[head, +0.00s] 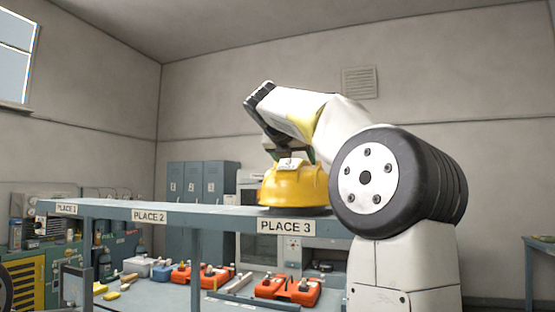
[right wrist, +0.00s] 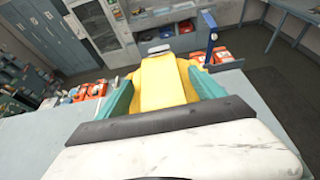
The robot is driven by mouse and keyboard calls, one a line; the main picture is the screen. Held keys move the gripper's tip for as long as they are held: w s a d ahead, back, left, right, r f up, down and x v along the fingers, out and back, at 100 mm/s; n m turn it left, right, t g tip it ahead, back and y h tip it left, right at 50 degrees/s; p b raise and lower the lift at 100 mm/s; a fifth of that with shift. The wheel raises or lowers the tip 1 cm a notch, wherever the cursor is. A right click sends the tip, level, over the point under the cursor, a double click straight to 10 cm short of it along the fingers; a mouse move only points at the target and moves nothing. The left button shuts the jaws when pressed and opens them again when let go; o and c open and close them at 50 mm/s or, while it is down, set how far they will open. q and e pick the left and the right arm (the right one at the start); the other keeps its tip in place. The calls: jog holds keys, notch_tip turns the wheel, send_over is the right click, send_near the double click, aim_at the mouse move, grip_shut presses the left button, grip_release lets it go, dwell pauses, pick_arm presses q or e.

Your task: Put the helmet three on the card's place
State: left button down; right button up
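A yellow helmet (head: 294,186) with a small white label near its top is over the shelf (head: 225,214) at its right end, just above the PLACE 3 card (head: 285,227). A dark patch lies under its rim; I cannot tell whether it rests or hangs slightly above. My right gripper (head: 293,157) points down at the helmet's top, with its fingers on either side. In the right wrist view the helmet's yellow (right wrist: 188,82) shows between the teal fingers (right wrist: 163,92). Whether they press on it is unclear. My left gripper is out of view.
Cards PLACE 1 (head: 67,208) and PLACE 2 (head: 149,216) mark the shelf to the left, and its top looks clear there. Orange cases (head: 288,289) and other gear lie on the level below. Grey lockers (head: 203,182) stand behind.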

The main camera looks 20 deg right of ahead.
jog(key=shift+r, duration=0.15)
notch_tip(320, 180, up, 5)
send_over(275, 185)
jog(key=s+d, duration=0.1)
jog(key=s, duration=0.2)
jog(key=shift+s+f, duration=0.15)
jog(key=shift+f, duration=0.05)
jog(key=s+a+f+m+g+y, duration=0.1)
jog(key=s+f+m, duration=0.6)
jog(key=f, duration=0.7)
jog(key=s+a+f+m+g+y, duration=0.2)
jog(key=s+a+f+m+y, duration=0.2)
jog(key=f+m, duration=0.7)
jog(key=s+a+f+m+g+y, duration=0.1)
jog(key=s+a+f+m+y, duration=0.2)
jog(key=s+f+m, duration=0.6)
notch_tip(275, 185, down, 9)
jog(key=shift+s+a+f+m+g+y, duration=0.15)
jog(key=shift+s+m+g+y, duration=0.3)
jog(key=shift+y, duration=0.75)
jog(key=shift+w, duration=0.1)
